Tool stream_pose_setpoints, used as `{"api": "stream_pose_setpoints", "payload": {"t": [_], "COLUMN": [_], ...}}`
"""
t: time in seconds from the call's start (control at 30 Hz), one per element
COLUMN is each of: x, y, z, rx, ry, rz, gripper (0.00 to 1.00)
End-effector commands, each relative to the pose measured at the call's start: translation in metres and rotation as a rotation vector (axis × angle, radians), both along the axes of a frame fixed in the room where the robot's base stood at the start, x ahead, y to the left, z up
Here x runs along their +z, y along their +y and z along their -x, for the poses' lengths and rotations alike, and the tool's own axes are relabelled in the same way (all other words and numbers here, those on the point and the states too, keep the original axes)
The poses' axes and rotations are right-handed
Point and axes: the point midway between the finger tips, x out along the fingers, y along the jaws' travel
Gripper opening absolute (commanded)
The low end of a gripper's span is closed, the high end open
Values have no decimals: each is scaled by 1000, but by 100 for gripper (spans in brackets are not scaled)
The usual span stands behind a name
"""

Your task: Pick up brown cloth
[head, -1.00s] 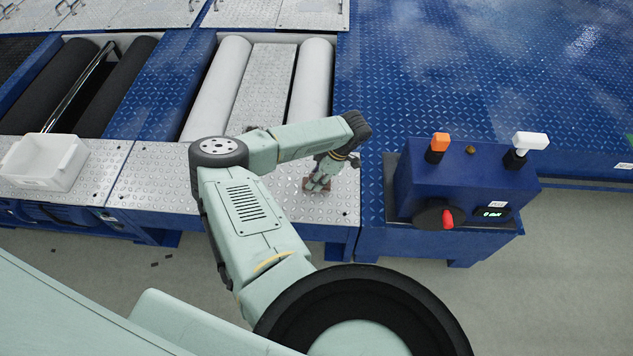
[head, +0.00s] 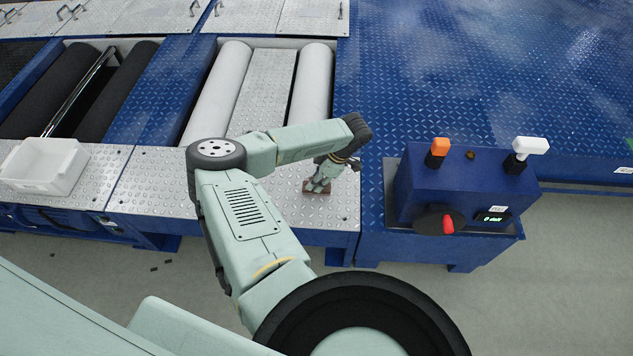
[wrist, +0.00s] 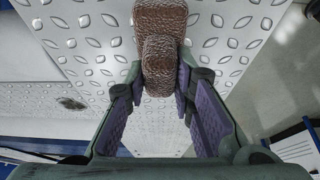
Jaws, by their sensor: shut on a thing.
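The brown cloth (wrist: 160,62) is a small, dark brown, rough-textured piece. In the wrist view it sits between the two purple-padded fingers of my gripper (wrist: 160,88), which are shut on it. Part of the cloth extends beyond the fingertips. In the head view the cloth (head: 315,188) shows low under my gripper (head: 318,184), over the silver tread plate near its front edge. My gripper points down and partly covers the cloth. I cannot tell whether the cloth still touches the plate.
A white open bin (head: 42,168) stands on the tread plate (head: 150,190) at the left. A blue control box (head: 455,190) with orange, white and red knobs stands close to the right of my gripper. Light rollers (head: 218,88) and dark rollers lie behind.

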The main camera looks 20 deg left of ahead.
Motion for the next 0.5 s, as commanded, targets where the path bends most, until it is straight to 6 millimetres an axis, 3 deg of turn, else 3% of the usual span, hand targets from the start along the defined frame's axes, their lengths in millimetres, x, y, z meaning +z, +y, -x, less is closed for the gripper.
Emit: {"api": "stream_pose_setpoints", "payload": {"t": [0.2,0.5], "x": [29,33], "y": [1,4], "z": [0,75], "rx": [-2,-1], "ry": [-3,1], "rz": [-4,-1], "gripper": [0,0]}}
